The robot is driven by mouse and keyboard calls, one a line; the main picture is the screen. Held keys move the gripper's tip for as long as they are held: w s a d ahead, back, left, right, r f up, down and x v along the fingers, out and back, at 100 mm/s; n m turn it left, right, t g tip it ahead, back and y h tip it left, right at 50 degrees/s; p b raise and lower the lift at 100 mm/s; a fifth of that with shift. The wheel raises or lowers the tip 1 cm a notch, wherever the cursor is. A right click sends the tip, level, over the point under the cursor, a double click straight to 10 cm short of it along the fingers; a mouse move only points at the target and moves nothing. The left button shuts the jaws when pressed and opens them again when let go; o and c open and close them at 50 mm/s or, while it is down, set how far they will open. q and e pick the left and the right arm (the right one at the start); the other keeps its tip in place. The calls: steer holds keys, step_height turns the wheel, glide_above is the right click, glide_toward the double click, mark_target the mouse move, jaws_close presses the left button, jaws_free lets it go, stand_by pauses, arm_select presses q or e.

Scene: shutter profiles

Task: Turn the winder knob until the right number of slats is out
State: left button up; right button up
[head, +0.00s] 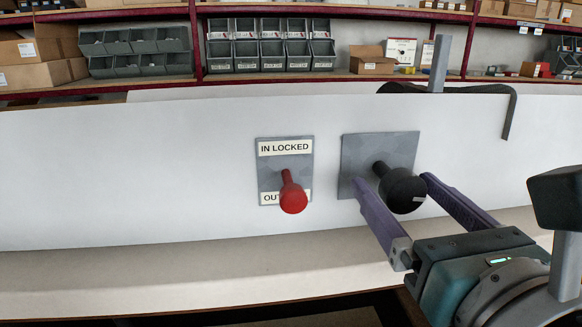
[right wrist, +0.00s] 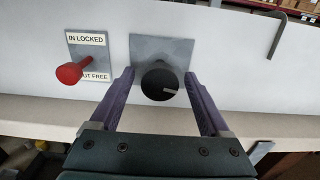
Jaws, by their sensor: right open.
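The black winder knob (head: 403,191) sticks out on a shaft from a grey square plate (head: 362,150) on the white panel. A light mark shows on its face. My right gripper (head: 391,179) is open, with its purple fingers on either side of the knob. In the right wrist view the knob (right wrist: 160,82) sits between the spread fingers, with a gap on each side. A red-knobbed lever (head: 293,197) stands left of it on a plate labelled "IN LOCKED" above and "OUT", partly hidden, below. The wrist view shows "UT FREE" there. I see no slats clearly. My left gripper is out of view.
The white panel (head: 120,170) stands upright on a pale bench (head: 150,277). A dark curved strip (head: 508,112) and a grey upright bar (head: 440,65) are at its top right. Shelves with grey bins (head: 270,55) and cartons are behind. The bench left of the lever is clear.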

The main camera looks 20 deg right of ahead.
steer(key=shift+w, duration=0.2)
jaws_close()
stand_by(0.6)
